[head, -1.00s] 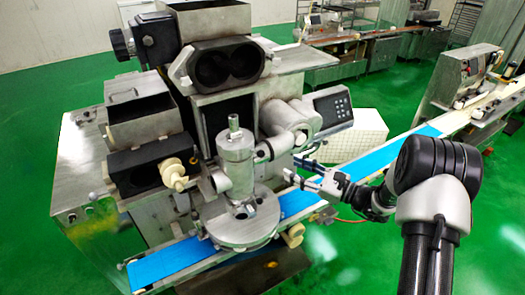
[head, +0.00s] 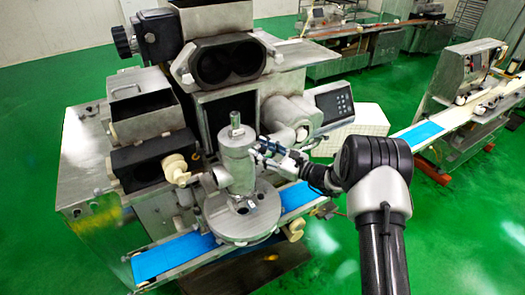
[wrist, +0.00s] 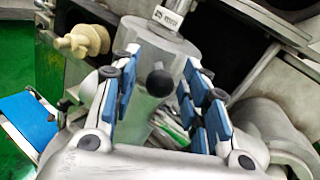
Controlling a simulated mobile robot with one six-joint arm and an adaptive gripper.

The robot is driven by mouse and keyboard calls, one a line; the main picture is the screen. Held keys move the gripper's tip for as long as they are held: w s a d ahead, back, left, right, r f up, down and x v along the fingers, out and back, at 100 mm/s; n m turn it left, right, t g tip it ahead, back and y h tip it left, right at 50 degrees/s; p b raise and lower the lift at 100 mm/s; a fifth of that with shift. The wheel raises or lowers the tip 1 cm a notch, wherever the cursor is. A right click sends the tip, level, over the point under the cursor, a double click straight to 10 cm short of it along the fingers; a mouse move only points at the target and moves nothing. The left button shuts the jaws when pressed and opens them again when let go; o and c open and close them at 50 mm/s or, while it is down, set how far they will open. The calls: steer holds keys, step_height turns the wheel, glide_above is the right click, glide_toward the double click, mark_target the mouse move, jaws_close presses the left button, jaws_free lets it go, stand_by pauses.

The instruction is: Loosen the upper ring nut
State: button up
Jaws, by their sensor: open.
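The upright grey metal cylinder (head: 237,172) stands on a round plate at the front of the machine. Its wide upper collar, which looks like the upper ring nut (head: 237,138), has a narrow stub (head: 235,119) on top. My gripper (head: 260,150) is open just right of the collar. In the wrist view the blue-padded fingers of my gripper (wrist: 160,75) spread to either side of the collar (wrist: 155,50), with a dark round knob (wrist: 159,82) showing between them. I cannot tell whether the pads touch the metal.
The round plate (head: 243,222) sits over a blue conveyor belt (head: 175,259). A cream screw-like part (head: 178,168) sticks out to the left of the cylinder. A grey motor housing (head: 285,122) and a control panel (head: 334,103) stand close behind my gripper.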

steer(key=shift+c, duration=0.2)
jaws_close()
stand_by(0.5)
